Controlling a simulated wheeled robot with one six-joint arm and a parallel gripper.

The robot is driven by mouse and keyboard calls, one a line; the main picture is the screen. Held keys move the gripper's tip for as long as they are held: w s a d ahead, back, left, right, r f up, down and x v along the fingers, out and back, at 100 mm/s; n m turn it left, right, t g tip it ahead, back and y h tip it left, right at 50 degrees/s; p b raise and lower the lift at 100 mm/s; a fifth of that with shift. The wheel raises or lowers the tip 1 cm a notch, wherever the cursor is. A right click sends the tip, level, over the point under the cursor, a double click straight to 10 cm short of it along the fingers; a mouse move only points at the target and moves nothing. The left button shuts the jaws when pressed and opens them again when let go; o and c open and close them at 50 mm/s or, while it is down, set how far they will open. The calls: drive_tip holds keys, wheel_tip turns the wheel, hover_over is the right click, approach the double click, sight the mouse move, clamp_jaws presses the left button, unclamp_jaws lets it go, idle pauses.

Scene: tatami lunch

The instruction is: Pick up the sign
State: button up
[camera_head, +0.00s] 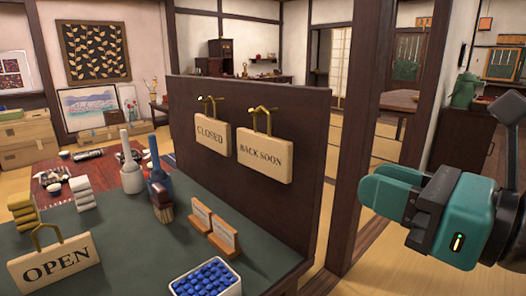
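Three wooden signs with brass-coloured hanging loops are in the head view. The OPEN sign (55,262) stands tilted on the dark green table top at the lower left. The CLOSED sign (213,134) and the BACK SOON sign (265,155) hang side by side on hooks on a dark wooden panel. My teal gripper (388,192) is at the right, its fingers pointing left, well apart from all three signs. Its two fingers overlap from this side, so the gap between them cannot be judged. No sign is at its fingertips.
The dark green table (130,270) holds a white tray of blue pieces (205,280), two small card stands (212,228), a blue bottle-shaped item (158,170), a white one (131,172) and small stacks. The dark panel (305,205) rises behind it.

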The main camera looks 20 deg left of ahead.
sight(291, 150)
drive_tip(key=p+x, duration=0.8)
drive_tip(key=x, duration=0.1)
drive_tip(key=shift+a+r+p, duration=0.1)
drive_tip(key=shift+a+p, duration=0.2)
drive_tip(key=shift+a, duration=0.05)
drive_tip(key=p+x, duration=0.3)
drive_tip(key=x, duration=0.1)
drive_tip(key=shift+a+r, duration=0.2)
drive_tip(key=shift+a, duration=0.05)
drive_tip(key=shift+w+a+f, duration=0.1)
drive_tip(key=shift+w+a, duration=0.05)
drive_tip(key=shift+a, duration=0.1)
drive_tip(key=shift+f, duration=0.1)
drive_tip(key=shift+c, duration=0.2)
clamp_jaws()
